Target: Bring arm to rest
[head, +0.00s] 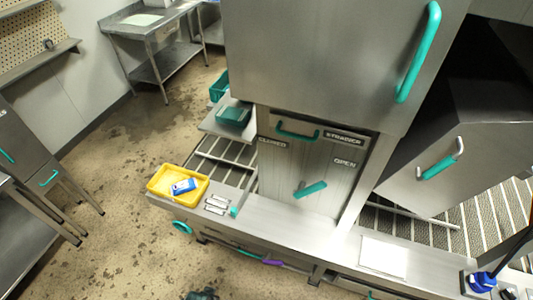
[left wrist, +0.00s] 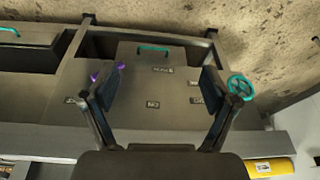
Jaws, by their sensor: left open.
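My left gripper (left wrist: 160,88) shows in the left wrist view with its two dark fingers spread wide apart and nothing between them. Beyond the fingers is a grey metal panel (left wrist: 140,82) with small labels, seen upside down. A purple handle (left wrist: 95,77) appears beside the left finger and a teal handwheel (left wrist: 240,85) beside the right finger. In the head view a small dark shape (head: 202,294) at the bottom edge may be part of my left gripper. My right gripper is in neither view.
A yellow tray (head: 158,187) with a blue-and-white packet (head: 184,186) sits on the steel ledge (head: 280,230). The large steel cabinet (head: 320,60) with teal handles rises behind. A white sheet (head: 384,257) lies on the ledge at right. Open floor (head: 100,240) lies at left.

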